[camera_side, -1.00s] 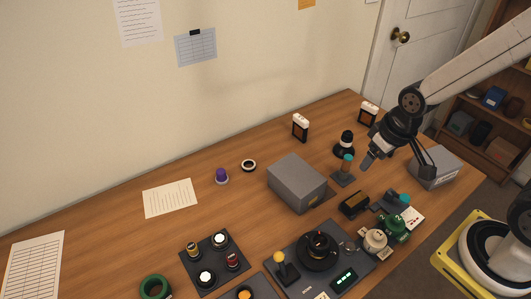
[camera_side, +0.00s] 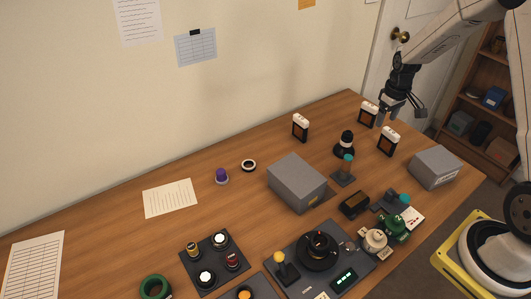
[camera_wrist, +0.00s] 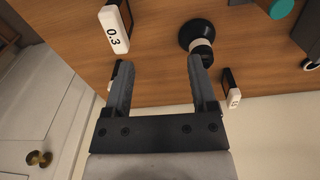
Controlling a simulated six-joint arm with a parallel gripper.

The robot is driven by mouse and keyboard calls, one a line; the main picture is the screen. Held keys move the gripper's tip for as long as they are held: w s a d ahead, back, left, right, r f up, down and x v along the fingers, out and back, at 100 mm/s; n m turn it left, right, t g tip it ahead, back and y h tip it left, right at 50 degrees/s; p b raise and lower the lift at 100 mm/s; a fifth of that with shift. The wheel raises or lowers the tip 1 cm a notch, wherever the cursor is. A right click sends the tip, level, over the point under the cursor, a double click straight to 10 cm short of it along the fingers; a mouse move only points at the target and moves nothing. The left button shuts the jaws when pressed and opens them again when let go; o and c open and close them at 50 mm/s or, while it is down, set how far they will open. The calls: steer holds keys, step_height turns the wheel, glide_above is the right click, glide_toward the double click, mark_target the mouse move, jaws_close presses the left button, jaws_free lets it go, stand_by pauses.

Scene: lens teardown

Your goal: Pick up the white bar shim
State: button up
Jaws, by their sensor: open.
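Three dark upright holders with white bars on top stand toward the far side of the table. One white bar (camera_side: 390,133) is right of the black bottle and reads 0.3 in the wrist view (camera_wrist: 114,30). Another white bar (camera_side: 369,106) is farther back, mostly hidden behind a finger in the wrist view. A third white bar (camera_side: 300,119) stands to the left and also shows in the wrist view (camera_wrist: 235,98). My gripper (camera_side: 402,116) is open and empty, above the table's far right. In the wrist view my gripper (camera_wrist: 161,62) straddles bare table, the back holder behind its left finger.
A black bottle with a white band (camera_side: 346,145) stands between the holders. A teal-topped tool (camera_side: 346,168) and a large grey box (camera_side: 297,182) are nearer. A smaller grey box (camera_side: 435,166) sits at the right edge. The wall runs behind.

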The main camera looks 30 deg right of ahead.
glide_above(392, 131)
steer(key=f, duration=0.2)
steer(key=shift+s+f, duration=0.25)
steer(key=shift+f, duration=0.15)
steer(key=shift+f, duration=0.1)
steer(key=shift+f, duration=1.2)
steer(key=shift+f, duration=0.1)
steer(key=shift+w+f, duration=0.2)
steer(key=shift+f, duration=2.3)
jaws_close()
